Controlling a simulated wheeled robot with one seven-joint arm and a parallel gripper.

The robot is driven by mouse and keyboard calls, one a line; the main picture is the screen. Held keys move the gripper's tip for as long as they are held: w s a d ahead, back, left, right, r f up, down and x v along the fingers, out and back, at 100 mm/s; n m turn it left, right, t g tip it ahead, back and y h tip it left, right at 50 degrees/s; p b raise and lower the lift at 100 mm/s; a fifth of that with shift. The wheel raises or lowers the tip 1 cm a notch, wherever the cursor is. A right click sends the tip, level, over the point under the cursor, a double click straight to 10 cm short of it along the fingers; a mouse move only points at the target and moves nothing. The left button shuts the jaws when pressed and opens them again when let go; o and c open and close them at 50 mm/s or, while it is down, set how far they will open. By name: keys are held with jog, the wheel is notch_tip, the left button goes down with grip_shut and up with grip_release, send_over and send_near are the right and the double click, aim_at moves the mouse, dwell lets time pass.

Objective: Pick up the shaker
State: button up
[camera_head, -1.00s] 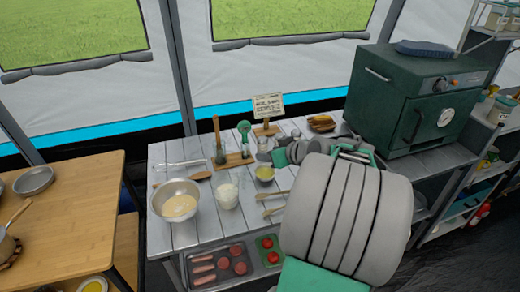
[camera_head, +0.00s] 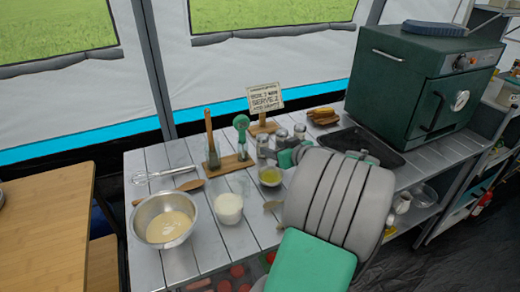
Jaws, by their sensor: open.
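Several small shakers with metal tops stand in a loose row near the back of the grey slatted table (camera_head: 160,160). One shaker (camera_head: 262,142) is at the left, a second (camera_head: 281,137) is in the middle and a third (camera_head: 299,132) is at the right. My gripper (camera_head: 280,157), with green parts, is just in front of them, close to the left and middle shakers. It is open, and I see nothing held in it. My grey arm hides part of it, and I cannot tell whether it touches a shaker.
A small bowl of yellow liquid (camera_head: 270,176) stands just below the gripper. A wooden utensil stand (camera_head: 232,163), a sign (camera_head: 265,98), a white cup (camera_head: 229,208) and a batter bowl (camera_head: 163,240) are nearby. A dark tray (camera_head: 365,145) and green oven (camera_head: 395,110) are at right.

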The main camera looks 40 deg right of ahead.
jog(key=x, duration=0.6)
jog(key=shift+w+a+f, duration=0.2)
jog(key=shift+w+f, duration=0.1)
jog(key=shift+w, duration=0.05)
jog(key=shift+s, duration=0.1)
grip_shut()
